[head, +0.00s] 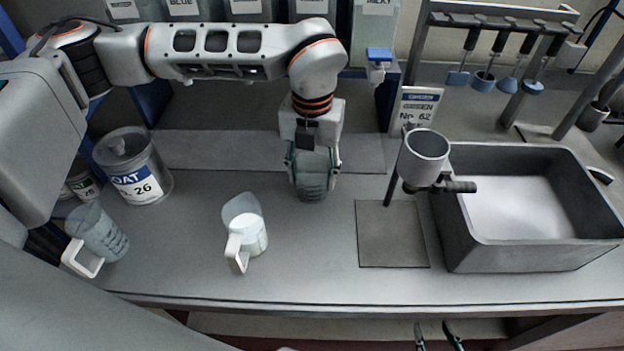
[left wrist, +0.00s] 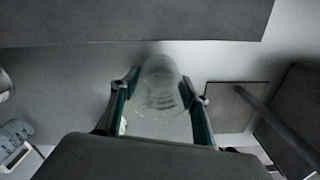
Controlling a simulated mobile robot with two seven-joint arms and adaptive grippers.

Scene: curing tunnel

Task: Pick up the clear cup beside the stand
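The clear cup (head: 312,186) stands on the grey bench, left of the stand with a grey round holder (head: 424,158). My left gripper (head: 313,172) reaches down over the cup, with one finger on each side. In the left wrist view the clear cup (left wrist: 160,90) lies between the fingers of the left gripper (left wrist: 162,82), with narrow gaps seeming to show on both sides. The gripper looks open around it; contact is hard to see. My right gripper (head: 437,335) shows at the bottom edge, fingertips apart and empty, below the bench front.
A jug with white contents (head: 246,232) stands left of the cup, and another clear jug (head: 103,236) stands further left near a labelled tin (head: 133,168). A deep grey basin (head: 455,235) is at the right. Bench in front of the cup is clear.

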